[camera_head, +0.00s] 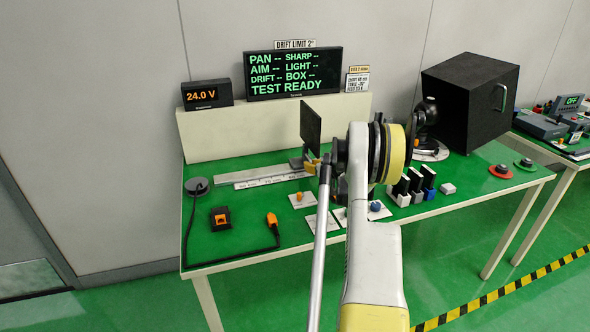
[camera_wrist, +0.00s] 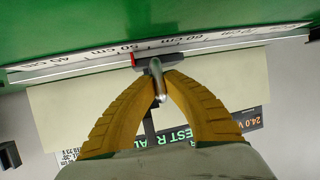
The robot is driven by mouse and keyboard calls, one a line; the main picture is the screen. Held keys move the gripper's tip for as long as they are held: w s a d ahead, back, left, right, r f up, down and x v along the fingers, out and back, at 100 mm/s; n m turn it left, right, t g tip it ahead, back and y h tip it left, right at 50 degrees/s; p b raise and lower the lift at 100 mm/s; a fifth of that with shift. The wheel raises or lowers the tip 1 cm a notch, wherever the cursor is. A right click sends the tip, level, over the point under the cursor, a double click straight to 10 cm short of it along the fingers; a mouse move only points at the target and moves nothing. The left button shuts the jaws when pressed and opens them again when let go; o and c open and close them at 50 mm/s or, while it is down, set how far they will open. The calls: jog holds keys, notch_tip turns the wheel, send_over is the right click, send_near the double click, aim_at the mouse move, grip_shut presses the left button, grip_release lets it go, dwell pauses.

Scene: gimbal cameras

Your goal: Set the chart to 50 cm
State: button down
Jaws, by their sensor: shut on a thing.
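The chart (camera_head: 311,125) is a dark upright panel above the left-middle of the table, seen nearly edge-on in the head view. My gripper (camera_head: 318,166) is at its base, partly hidden by my arm. In the wrist view my gripper's yellow fingers (camera_wrist: 160,82) are shut on a rounded metal handle (camera_wrist: 156,68) at the rail. A red mark (camera_wrist: 133,60) beside the handle lies close to the right end of the "50 cm" label on the white scale (camera_wrist: 95,53), on the side toward 60. The exact tick it meets cannot be told.
The scale (camera_head: 270,180) runs along the green table (camera_head: 240,240). A display (camera_head: 293,74) reads TEST READY, with dashes for its values. A black box (camera_head: 465,105) and a dark gimbal device (camera_head: 427,118) stand right. A cable and orange connector (camera_head: 271,219) lie front left.

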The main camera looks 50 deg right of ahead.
jog(key=shift+s+d, duration=0.3)
jog(key=shift+d, duration=0.2)
jog(key=shift+s+d, duration=0.25)
jog(key=shift+d, duration=0.2)
jog(key=c, duration=1.5)
grip_release()
jog(key=shift+o, duration=0.2)
jog(key=v, duration=1.2)
jog(key=shift+w, duration=0.1)
